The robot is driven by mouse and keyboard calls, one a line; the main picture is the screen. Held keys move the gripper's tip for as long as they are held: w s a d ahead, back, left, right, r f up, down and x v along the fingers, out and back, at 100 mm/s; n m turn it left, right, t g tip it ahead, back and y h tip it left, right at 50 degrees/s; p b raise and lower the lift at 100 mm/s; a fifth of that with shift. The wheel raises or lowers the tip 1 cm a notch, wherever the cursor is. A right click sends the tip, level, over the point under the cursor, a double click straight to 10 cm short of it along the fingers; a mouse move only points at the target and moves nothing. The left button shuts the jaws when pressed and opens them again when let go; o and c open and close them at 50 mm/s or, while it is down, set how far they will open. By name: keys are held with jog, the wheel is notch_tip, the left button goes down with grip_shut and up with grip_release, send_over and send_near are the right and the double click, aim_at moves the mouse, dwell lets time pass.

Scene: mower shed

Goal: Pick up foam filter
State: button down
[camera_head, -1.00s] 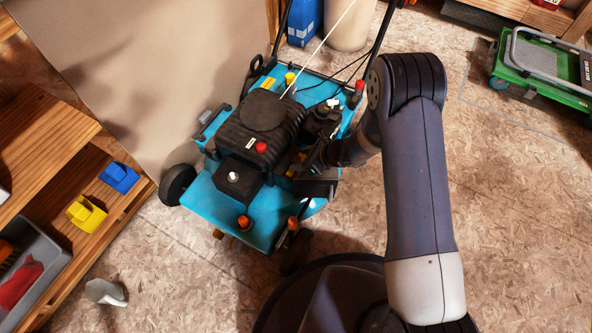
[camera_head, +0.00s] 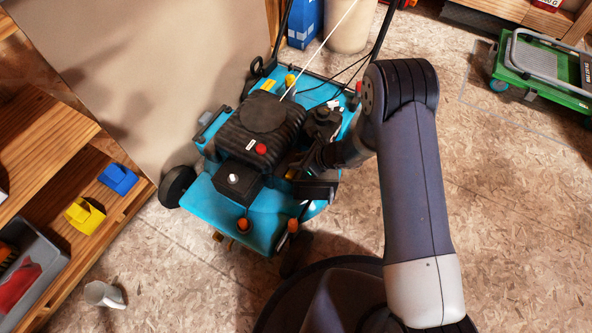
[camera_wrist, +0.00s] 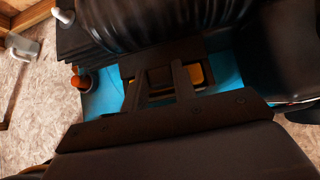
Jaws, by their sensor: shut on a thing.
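The foam filter appears to be the orange-yellow piece (camera_wrist: 199,75) at my fingers in the wrist view; most of it is hidden by the dark fingers. A small yellow patch of it shows beside my gripper in the head view (camera_head: 290,173). My gripper (camera_wrist: 163,80) is shut on it, low beside the black engine (camera_head: 262,125) of the blue mower (camera_head: 225,207). In the head view my gripper (camera_head: 303,172) is largely hidden by my wrist. I cannot tell whether the filter is clear of the engine housing.
A wooden shelf (camera_head: 60,150) with a blue part (camera_head: 118,179), a yellow part (camera_head: 84,215) and a grey bin (camera_head: 40,285) stands at left. A mug (camera_head: 103,294) is on the floor. A green cart (camera_head: 545,85) is at right. The floor between is open.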

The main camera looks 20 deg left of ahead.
jog(key=shift+r, duration=0.1)
notch_tip(320, 180, up, 18)
jog(key=p, duration=0.7)
